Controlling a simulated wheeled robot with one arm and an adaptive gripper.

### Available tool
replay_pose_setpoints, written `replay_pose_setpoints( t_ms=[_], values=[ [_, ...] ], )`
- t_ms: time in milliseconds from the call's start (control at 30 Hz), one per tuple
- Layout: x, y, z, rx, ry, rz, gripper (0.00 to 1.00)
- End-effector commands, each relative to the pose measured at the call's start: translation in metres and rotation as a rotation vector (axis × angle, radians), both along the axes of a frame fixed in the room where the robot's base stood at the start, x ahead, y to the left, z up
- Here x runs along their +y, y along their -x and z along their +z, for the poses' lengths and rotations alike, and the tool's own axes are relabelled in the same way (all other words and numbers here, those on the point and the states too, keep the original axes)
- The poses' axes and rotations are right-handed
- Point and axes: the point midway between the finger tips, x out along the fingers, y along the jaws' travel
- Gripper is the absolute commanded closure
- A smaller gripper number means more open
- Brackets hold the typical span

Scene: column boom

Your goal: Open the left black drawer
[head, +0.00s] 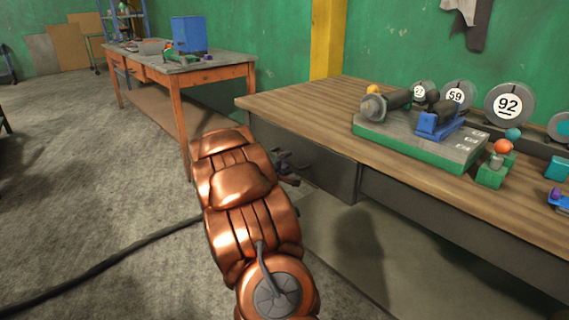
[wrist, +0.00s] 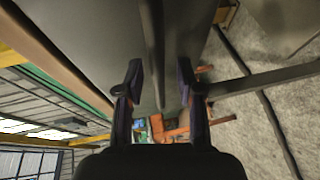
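The left black drawer (head: 325,168) is a dark grey front under the left end of the wood-topped workbench (head: 300,107) in the head view. It looks closed, but my arm covers part of it. My gripper (head: 291,168) is in front of the drawer, partly hidden behind my copper arm. In the wrist view, the two fingers of my gripper (wrist: 160,70) are apart. A dark grey surface fills the view beyond them, and a long dark bar (wrist: 153,40) runs between the fingertips. It may be the drawer's handle; I cannot tell whether the fingers touch it.
A green-and-grey block with a blue part (head: 420,140) and numbered discs (head: 507,104) stand on the workbench. Another table (head: 190,70) with orange legs stands behind at left. A black cable (head: 110,263) crosses the floor. The floor at left is mostly clear.

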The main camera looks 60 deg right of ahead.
Motion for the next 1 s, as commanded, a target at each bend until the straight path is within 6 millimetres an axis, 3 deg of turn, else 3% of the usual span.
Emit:
replay_pose_setpoints(
  t_ms=[267,633,1000],
  values=[
    [-0.0017,-0.0003,0.0005,-0.001,0.001,0.000,0.63],
    [-0.0015,-0.0004,0.0006,-0.001,0.001,0.001,1.00],
    [-0.0015,-0.0004,0.0005,-0.001,0.001,0.001,1.00]
  ],
)
